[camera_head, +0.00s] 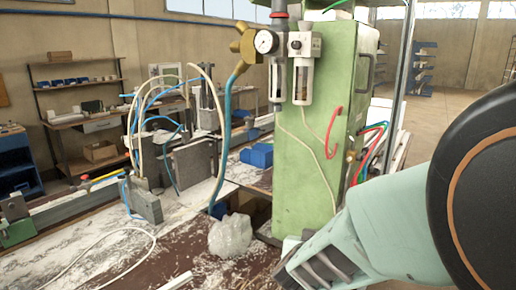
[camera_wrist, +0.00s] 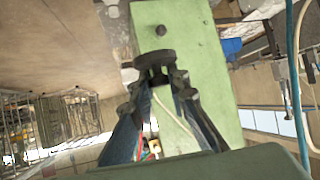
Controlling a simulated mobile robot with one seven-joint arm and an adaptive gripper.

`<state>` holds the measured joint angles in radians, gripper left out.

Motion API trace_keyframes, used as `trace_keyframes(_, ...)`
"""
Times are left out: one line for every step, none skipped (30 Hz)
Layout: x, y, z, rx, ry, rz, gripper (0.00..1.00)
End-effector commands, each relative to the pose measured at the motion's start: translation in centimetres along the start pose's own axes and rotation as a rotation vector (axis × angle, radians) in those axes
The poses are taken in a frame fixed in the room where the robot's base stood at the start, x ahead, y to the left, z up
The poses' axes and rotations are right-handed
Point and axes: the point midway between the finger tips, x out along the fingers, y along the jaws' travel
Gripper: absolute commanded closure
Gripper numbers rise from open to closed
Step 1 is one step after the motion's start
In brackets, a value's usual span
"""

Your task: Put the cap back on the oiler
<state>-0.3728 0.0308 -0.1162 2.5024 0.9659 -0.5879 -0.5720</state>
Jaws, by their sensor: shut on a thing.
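My gripper (camera_wrist: 155,80) shows in the wrist view with its two dark fingers closed together on a small dark round piece (camera_wrist: 155,58). The piece looks like a cap. It is held in front of the green cabinet (camera_wrist: 190,70), which fills the middle of that view. In the head view, my arm comes in from the right and ends low, by the foot of the cabinet (camera_head: 310,130); the fingertips and held piece cannot be made out there. Two units with clear bowls hang at the cabinet's upper left; the right one (camera_head: 303,82) may be the oiler, but I cannot be sure.
A pressure gauge (camera_head: 266,42) and a brass fitting (camera_head: 243,43) with a blue hose (camera_head: 228,120) are left of the bowls. Red hose (camera_head: 333,125) loops on the cabinet. A crumpled clear bag (camera_head: 231,235) lies on the cluttered bench near its foot.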

Motion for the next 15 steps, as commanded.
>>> trace_keyframes(-0.3, 0.1, -0.2, 0.0, 0.001, 0.0, 1.0)
trace_keyframes(-0.4, 0.1, -0.3, -0.001, 0.001, -0.001, 1.0)
trace_keyframes(-0.5, 0.1, -0.6, -0.001, 0.001, -0.001, 1.0)
trace_keyframes(-0.6, 0.1, -0.8, -0.001, 0.001, -0.001, 1.0)
trace_keyframes(-0.7, 0.1, -1.0, -0.001, 0.001, 0.0, 1.0)
trace_keyframes(-0.9, 0.1, -1.2, 0.0, 0.001, 0.0, 1.0)
trace_keyframes(-1.0, 0.1, -1.5, 0.0, 0.001, 0.0, 1.0)
trace_keyframes(-1.1, 0.1, -1.7, 0.0, 0.001, -0.001, 1.0)
trace_keyframes(-1.3, 0.0, -1.9, 0.0, 0.001, -0.001, 1.0)
trace_keyframes(-1.4, 0.0, -2.1, 0.0, 0.001, -0.001, 1.0)
trace_keyframes(-1.5, 0.0, -2.3, 0.0, 0.001, -0.001, 1.0)
trace_keyframes(-1.6, 0.0, -2.6, 0.0, 0.001, -0.001, 1.0)
trace_keyframes(-1.7, 0.0, -2.8, 0.0, 0.001, -0.001, 1.0)
trace_keyframes(-1.9, 0.0, -3.0, 0.0, 0.001, -0.001, 1.0)
trace_keyframes(-2.0, 0.0, -3.2, -0.001, 0.001, -0.001, 1.0)
